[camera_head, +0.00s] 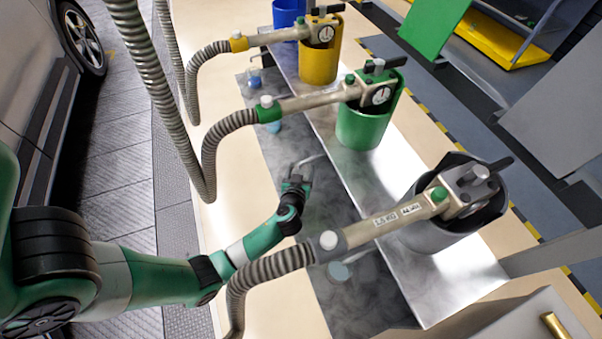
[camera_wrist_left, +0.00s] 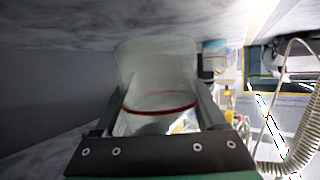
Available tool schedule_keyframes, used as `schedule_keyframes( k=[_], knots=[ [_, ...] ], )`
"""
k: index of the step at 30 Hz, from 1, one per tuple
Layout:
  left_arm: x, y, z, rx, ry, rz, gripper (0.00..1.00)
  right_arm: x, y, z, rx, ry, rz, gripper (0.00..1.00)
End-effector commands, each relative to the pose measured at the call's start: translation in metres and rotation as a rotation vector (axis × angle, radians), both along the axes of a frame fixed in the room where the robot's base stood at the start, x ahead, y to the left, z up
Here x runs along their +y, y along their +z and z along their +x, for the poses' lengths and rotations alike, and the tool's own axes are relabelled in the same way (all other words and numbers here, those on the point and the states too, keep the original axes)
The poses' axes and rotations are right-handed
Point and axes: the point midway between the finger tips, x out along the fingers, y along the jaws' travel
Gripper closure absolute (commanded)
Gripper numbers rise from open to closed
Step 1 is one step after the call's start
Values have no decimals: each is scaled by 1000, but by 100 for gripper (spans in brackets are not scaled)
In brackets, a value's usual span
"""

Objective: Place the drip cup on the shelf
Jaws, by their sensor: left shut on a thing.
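The drip cup (camera_wrist_left: 158,75) is a translucent cup with a red ring, seen between the two fingers in the left wrist view. My left gripper (camera_wrist_left: 155,108) is shut on it. In the head view my left gripper (camera_head: 300,172) is over the dark grey strip, between the green and grey nozzle lines; the cup cannot be made out there. I cannot tell whether the cup touches a surface. The bright metal shelf (camera_head: 315,95) runs to the right of the gripper and carries the buckets. My right gripper is not in view.
A green bucket (camera_head: 362,128), a yellow bucket (camera_head: 318,64) and a dark grey bucket (camera_head: 435,235) hold nozzles with ribbed hoses (camera_head: 262,275). Small bluish cups (camera_head: 340,271) are on the dark strip (camera_head: 345,300). A grey surface is close above the cup in the wrist view.

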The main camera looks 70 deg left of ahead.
Motion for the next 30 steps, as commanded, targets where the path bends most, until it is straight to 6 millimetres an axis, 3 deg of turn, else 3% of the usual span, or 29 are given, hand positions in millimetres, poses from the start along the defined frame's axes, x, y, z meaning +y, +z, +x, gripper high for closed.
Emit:
schedule_keyframes(
  k=[5, 12, 18, 19, 23, 30],
  knots=[
    [2, -5, 0, 0, 1, 0, 94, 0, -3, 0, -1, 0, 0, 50],
    [8, -43, -4, 1, 12, -1, 94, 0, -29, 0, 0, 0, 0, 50],
    [8, -41, -4, 0, 12, -1, 94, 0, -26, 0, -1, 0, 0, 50],
    [8, -41, -5, 1, 12, -2, 22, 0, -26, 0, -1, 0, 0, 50],
    [8, -41, -4, 1, 12, -2, 0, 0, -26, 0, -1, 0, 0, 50],
    [7, -40, -5, 0, 11, -1, 0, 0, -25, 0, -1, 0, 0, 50]
  ],
)
